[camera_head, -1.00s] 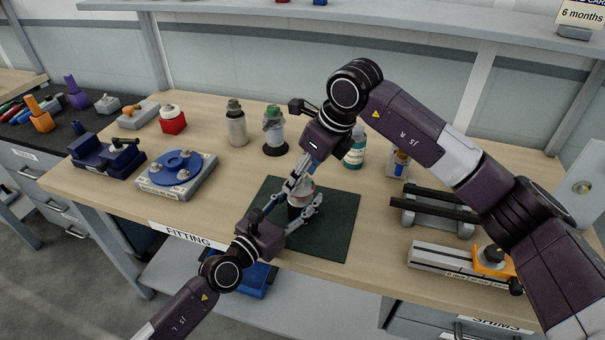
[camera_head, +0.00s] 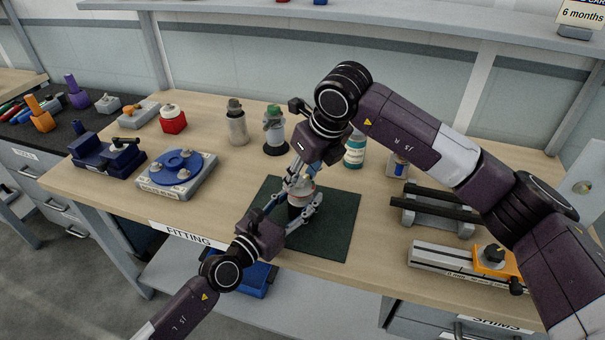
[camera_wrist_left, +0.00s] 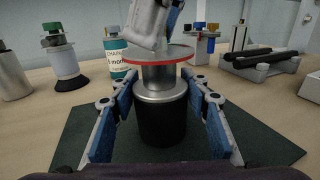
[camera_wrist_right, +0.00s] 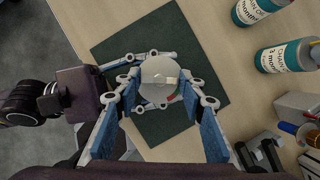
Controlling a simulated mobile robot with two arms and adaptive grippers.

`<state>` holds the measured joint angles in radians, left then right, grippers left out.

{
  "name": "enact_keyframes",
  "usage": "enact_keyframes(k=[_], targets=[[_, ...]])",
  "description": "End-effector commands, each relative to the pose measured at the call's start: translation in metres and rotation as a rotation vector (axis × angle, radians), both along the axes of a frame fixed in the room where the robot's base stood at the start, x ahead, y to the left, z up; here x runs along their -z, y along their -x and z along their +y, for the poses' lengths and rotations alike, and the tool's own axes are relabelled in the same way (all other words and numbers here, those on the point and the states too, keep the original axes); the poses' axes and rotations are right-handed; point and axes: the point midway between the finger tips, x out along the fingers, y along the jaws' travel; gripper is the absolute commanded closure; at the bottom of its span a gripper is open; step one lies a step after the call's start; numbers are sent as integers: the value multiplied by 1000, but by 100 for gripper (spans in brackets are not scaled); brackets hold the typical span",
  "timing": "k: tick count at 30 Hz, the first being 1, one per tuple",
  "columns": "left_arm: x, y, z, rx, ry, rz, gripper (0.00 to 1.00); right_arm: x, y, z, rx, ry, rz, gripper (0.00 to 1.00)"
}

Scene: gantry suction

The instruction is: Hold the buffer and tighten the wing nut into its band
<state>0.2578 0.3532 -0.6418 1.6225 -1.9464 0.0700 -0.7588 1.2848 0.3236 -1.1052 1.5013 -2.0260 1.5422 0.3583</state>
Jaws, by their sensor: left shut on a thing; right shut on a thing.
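The buffer (camera_wrist_left: 162,118) is a black cylinder with a metal collar, upright on the dark green mat (camera_head: 335,225). My left gripper (camera_head: 305,208) is shut on its sides. A pale grey disc with a red rim (camera_wrist_left: 160,53) sits on top; it shows from above in the right wrist view (camera_wrist_right: 150,90). The wing nut (camera_wrist_right: 166,78) appears as a small light bar at the disc's middle. My right gripper (camera_head: 300,180) comes down from above and is shut on the wing nut; its fingers hide much of the nut in the head view. The band cannot be made out clearly.
Bottles (camera_head: 237,125) and a teal-labelled bottle (camera_head: 354,150) stand behind the mat. A blue rotary fixture (camera_head: 178,170) is left. A black-railed stand (camera_head: 437,212) and an orange-clamped rail (camera_head: 460,262) are right. The mat's right part is bare.

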Motion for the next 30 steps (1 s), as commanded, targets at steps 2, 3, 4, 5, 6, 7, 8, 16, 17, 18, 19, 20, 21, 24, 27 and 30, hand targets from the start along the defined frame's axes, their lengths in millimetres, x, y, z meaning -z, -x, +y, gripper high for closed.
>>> enact_keyframes(k=[2,3,4,5,6,7,8,16,17,18,19,20,21,24,27,30], targets=[[1,0,1,-1,-2,0,100,-1,-1,-1,53,2,-4,87],[1,0,1,-1,-2,0,100,-1,-1,-1,78,2,-4,87],[1,0,1,-1,-2,0,100,-1,-1,0,95,3,-5,87],[1,0,1,-1,-2,0,100,-1,-1,0,113,2,-4,87],[1,0,1,-1,-2,0,100,-1,-1,0,135,2,-4,87],[1,0,1,-1,-3,-1,100,-1,-1,0,150,1,-5,87],[1,0,1,-1,-3,-1,100,-1,-1,0,164,1,-5,87],[1,0,1,-1,-3,-1,100,-1,-1,0,240,1,-5,87],[1,0,1,-1,-3,-1,100,-1,-1,0,243,1,-4,87],[1,0,1,-1,-3,-1,100,-1,-1,0,246,0,-5,87],[1,0,1,-1,-3,-1,100,-1,-1,0,248,0,-5,87],[1,0,1,-1,-3,-1,100,-1,-1,0,249,1,-5,87],[1,0,1,-1,-2,0,100,-2,-1,0,250,1,-5,87],[1,0,1,-1,-2,0,100,-2,-1,0,250,1,-5,87],[1,0,1,-1,-2,0,100,-2,-1,0,250,1,-5,87],[1,0,1,-1,-2,0,100,-2,-1,0,250,0,-6,60]])
